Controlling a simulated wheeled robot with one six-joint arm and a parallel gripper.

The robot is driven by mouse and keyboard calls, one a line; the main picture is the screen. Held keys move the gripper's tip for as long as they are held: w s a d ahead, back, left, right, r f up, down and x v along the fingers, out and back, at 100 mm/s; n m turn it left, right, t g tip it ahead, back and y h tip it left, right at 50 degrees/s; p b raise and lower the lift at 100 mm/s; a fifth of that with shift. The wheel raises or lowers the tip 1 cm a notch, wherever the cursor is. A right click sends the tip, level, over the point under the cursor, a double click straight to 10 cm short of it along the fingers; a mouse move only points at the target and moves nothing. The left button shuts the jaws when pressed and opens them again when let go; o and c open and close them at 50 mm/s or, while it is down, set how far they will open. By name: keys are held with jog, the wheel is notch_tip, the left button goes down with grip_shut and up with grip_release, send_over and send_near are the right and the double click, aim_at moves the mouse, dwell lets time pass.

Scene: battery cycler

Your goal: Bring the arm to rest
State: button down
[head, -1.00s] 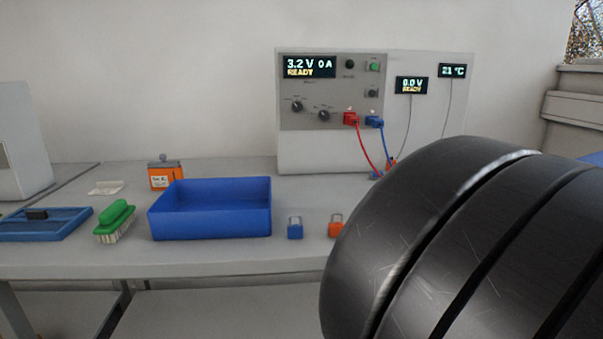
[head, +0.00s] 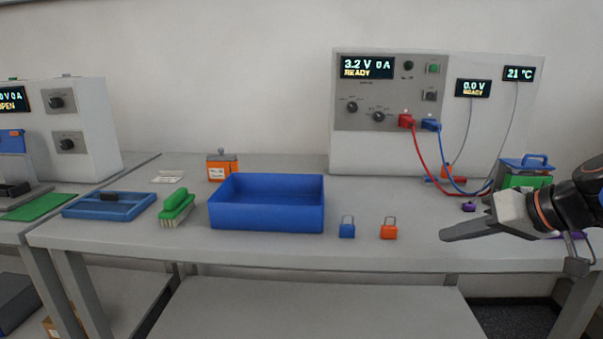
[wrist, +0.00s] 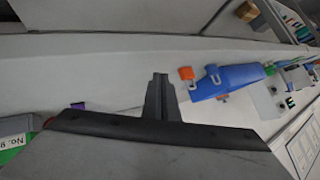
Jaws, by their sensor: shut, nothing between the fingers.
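My gripper (head: 445,235) is at the right in the head view, pointing left, above the front right part of the table (head: 290,262). Its fingers are shut with nothing between them. In the wrist view the shut fingers (wrist: 160,80) stick up at the middle, apart from the objects on the table. My arm comes in from the right edge of the head view. Its body partly hides a green block with a blue handle (head: 525,172) and things behind it.
The cycler (head: 375,105) reads 3.2 V, 0 A, READY, with red and blue leads plugged in. A blue bin (head: 267,215), a blue padlock (head: 347,229), an orange padlock (head: 388,230) and a green brush (head: 177,205) stand on the table. Another machine (head: 85,130) is at left.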

jog(key=shift+s+a+f+g+h, duration=0.9)
jog(key=shift+s+a+f, duration=1.1)
jog(key=shift+s+a, duration=2.35)
jog(key=s+d+f+g+h, duration=0.1)
jog(key=s+d+f+h, duration=0.1)
jog(key=d+f, duration=0.8)
notch_tip(320, 180, down, 4)
jog(key=shift+d+r+m+g+h, duration=0.2)
jog(key=shift+r+m+g+h, duration=0.15)
jog(key=shift+h, duration=0.55)
